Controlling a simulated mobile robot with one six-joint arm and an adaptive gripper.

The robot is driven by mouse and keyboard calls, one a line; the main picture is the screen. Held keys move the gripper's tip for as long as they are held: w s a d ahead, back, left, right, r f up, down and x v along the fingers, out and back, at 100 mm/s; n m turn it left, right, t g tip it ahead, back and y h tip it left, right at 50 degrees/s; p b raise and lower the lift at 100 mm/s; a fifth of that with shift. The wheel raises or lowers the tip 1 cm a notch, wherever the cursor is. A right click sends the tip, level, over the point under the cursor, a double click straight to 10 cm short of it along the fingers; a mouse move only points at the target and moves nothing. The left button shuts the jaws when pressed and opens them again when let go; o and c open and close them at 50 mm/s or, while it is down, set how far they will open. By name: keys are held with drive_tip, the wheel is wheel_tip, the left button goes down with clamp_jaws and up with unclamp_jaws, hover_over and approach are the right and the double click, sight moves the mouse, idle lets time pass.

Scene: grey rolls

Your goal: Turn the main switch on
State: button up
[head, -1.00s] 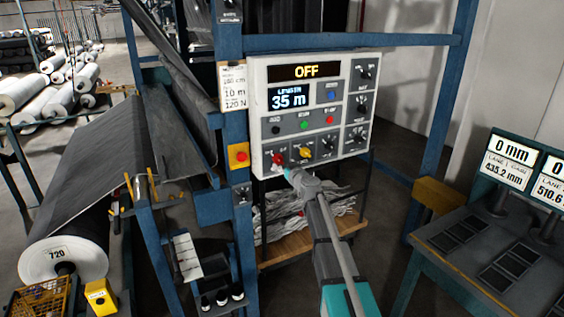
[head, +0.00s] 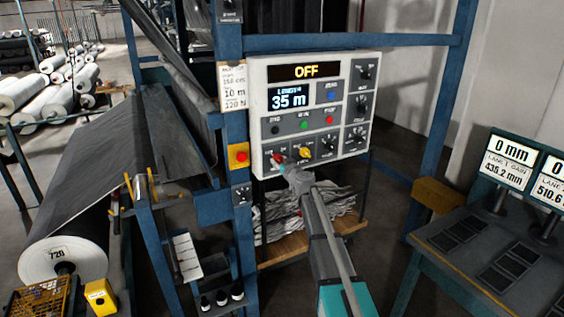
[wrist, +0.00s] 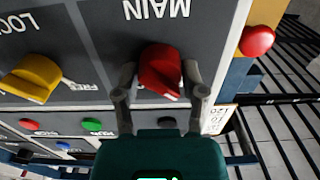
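The red main switch (head: 277,158) is a knob at the lower left of the white control panel (head: 259,110). In the wrist view, which is upside down, the red knob (wrist: 160,72) sits under the word MAIN. My gripper (wrist: 160,75) has one finger on each side of the knob, with a narrow gap seeming to show at each side. In the head view my gripper (head: 281,167) is at the panel and partly covers the switch. The panel's top display (head: 306,71) reads OFF.
A yellow knob (head: 305,153) is beside the main switch, with green (head: 304,125) and red (head: 330,119) buttons above. A red button on a yellow box (head: 239,156) is on the blue post to the left. A desk with displays (head: 505,160) stands at the right.

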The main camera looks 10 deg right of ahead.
drive_tip(key=c, duration=0.4)
drive_tip(key=shift+d, duration=0.1)
drive_tip(key=shift+w+m, duration=0.1)
drive_tip(key=shift+m, duration=0.8)
drive_tip(key=m, duration=1.6)
drive_tip(key=shift+w, duration=0.1)
